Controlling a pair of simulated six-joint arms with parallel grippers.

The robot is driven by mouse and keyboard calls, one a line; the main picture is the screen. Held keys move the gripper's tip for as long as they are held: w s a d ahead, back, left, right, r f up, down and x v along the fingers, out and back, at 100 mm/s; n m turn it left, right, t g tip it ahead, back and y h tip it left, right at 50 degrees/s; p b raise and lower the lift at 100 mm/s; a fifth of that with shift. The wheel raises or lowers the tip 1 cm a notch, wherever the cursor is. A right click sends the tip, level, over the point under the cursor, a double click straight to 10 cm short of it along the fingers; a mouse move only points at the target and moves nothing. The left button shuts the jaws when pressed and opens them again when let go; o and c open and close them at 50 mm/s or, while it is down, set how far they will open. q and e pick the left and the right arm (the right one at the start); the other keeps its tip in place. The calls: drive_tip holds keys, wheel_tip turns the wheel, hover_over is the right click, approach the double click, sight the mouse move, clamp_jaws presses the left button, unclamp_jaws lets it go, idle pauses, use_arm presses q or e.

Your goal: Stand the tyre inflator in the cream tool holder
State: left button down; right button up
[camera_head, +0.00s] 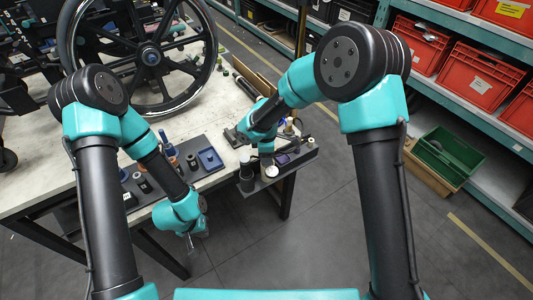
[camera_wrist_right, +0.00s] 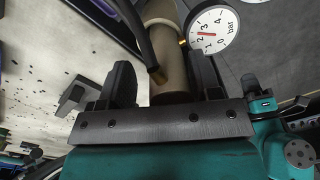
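In the right wrist view the tyre inflator shows as a taupe cylinder (camera_wrist_right: 172,75) with a black hose (camera_wrist_right: 146,40) and a round white pressure gauge (camera_wrist_right: 211,31). My right gripper (camera_wrist_right: 168,80) has its fingers on either side of the cylinder. A gap shows by the left finger, so it looks open around it. In the head view this gripper is largely hidden behind its own wrist at the bench's right edge, near a white disc (camera_head: 271,170). I cannot clearly identify the cream tool holder; a pale band (camera_wrist_right: 163,21) shows near the cylinder's far end. My left gripper (camera_head: 197,230) hangs low over the floor before the bench, its fingers unclear.
A dark shelf (camera_head: 262,186) with small items juts from the bench's right edge. A dark tray (camera_head: 212,174) with a blue box (camera_head: 209,158) and several cylinders lies along the front. A wheelchair wheel (camera_head: 150,54) stands behind. Red crates (camera_head: 478,80) fill the right shelving.

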drive_tip(key=shift+o, duration=0.2)
wheel_tip(320, 180, up, 17)
drive_tip(key=shift+a+r, duration=0.2)
idle(0.5)
idle(0.4)
drive_tip(key=s+d+f+m+y, duration=0.1)
drive_tip(key=s+d+f+m, duration=0.2)
drive_tip(key=f, duration=0.4)
drive_tip(key=s+d+f+m+g+y, duration=0.1)
drive_tip(key=d+f+m, duration=0.1)
drive_tip(key=d+f, duration=0.35)
drive_tip(key=s+d+f+m+y, duration=0.1)
drive_tip(key=s+d+f+m, duration=0.15)
drive_tip(key=f, duration=0.55)
drive_tip(key=s+d+f+m+t+y, duration=0.1)
drive_tip(key=s+d+f+m, duration=1.1)
drive_tip(key=s, duration=0.3)
drive_tip(key=shift+s+f+t, duration=0.35)
drive_tip(key=shift+f+t, duration=0.05)
drive_tip(key=shift+f, duration=0.15)
drive_tip(key=shift+m, duration=0.25)
